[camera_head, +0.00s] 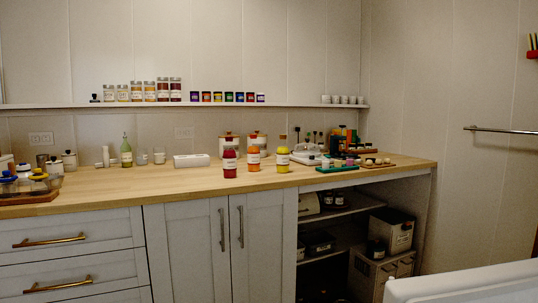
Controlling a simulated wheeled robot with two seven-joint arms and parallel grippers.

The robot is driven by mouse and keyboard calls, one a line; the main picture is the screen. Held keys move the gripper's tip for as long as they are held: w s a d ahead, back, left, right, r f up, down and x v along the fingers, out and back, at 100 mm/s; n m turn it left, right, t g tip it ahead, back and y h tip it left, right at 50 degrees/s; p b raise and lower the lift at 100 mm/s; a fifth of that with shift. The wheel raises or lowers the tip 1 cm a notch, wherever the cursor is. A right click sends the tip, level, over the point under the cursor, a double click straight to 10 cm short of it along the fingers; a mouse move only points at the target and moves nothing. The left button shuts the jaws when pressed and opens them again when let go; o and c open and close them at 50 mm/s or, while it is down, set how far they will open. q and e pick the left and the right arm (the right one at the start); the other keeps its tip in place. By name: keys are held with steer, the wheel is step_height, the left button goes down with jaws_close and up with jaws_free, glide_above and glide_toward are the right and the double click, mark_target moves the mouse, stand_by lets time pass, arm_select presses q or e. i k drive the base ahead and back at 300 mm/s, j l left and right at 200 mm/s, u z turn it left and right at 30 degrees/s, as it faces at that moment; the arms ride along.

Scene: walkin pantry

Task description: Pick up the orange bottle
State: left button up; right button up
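Neither of my grippers is in view.
The wooden countertop (180,177) has clear room left of the red bottle. A white box (191,160) and a green bottle (126,151) stand farther left. A green tray (337,169) lies right of the yellow bottle. Cabinet doors with long handles (241,227) are below.

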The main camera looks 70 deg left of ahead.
mark_target(253, 152)
steer(key=u, duration=2.25)
